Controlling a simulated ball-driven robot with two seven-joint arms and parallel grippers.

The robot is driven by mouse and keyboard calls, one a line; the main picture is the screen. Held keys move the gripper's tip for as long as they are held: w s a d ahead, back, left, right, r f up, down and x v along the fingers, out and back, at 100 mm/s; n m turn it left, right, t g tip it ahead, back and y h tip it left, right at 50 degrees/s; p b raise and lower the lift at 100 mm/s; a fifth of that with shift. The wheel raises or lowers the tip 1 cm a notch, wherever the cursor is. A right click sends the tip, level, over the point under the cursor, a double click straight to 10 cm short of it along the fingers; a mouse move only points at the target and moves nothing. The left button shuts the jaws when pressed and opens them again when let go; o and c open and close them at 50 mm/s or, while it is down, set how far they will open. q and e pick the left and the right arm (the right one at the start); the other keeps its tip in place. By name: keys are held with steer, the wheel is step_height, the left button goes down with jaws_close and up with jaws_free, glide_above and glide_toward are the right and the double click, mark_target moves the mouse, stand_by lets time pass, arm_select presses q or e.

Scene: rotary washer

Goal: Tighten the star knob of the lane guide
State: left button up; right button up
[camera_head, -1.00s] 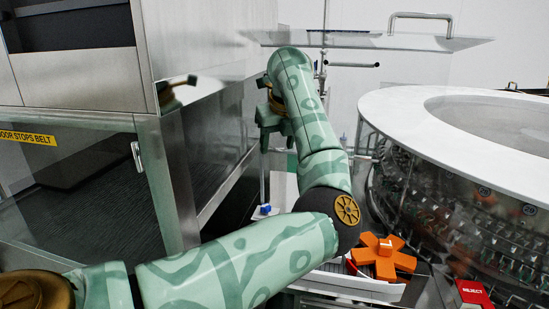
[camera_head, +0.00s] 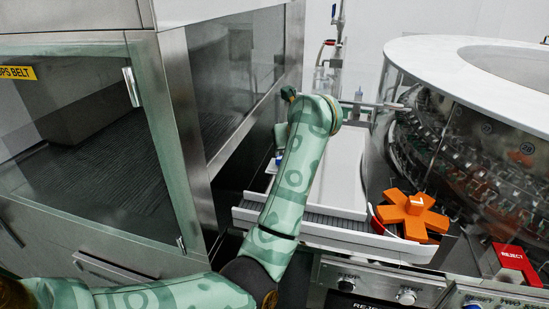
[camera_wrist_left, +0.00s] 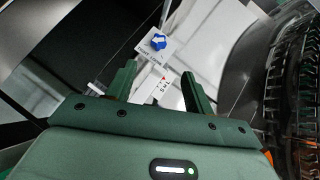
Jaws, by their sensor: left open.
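In the left wrist view, a small blue knob (camera_wrist_left: 158,42) with a white arrow on top sits on a pale labelled plate (camera_wrist_left: 176,49). I take it for the star knob. My left gripper (camera_wrist_left: 160,82) is open and empty, its two green fingers apart. The knob appears beyond the fingertips, between their lines, and is not touched. In the head view, the blue knob (camera_head: 278,161) is partly hidden by my left arm, and the fingertips cannot be made out. My right gripper is not in view.
A white lane bed (camera_head: 338,182) lies right of my left arm. An orange star-shaped wheel (camera_head: 413,213) stands at its near right end. The round washer (camera_head: 480,150) fills the right. A steel and glass cabinet (camera_head: 185,120) stands close on the left.

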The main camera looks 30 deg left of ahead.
arm_select(q)
steer(key=b+x, duration=0.6)
steer(key=x, duration=0.8)
steer(key=shift+d+f, duration=0.1)
steer(key=shift+f, duration=0.15)
steer(key=shift+w+a+f+b, duration=0.25)
steer(key=shift+w+a+b, duration=0.05)
steer(key=shift+a+b, duration=0.05)
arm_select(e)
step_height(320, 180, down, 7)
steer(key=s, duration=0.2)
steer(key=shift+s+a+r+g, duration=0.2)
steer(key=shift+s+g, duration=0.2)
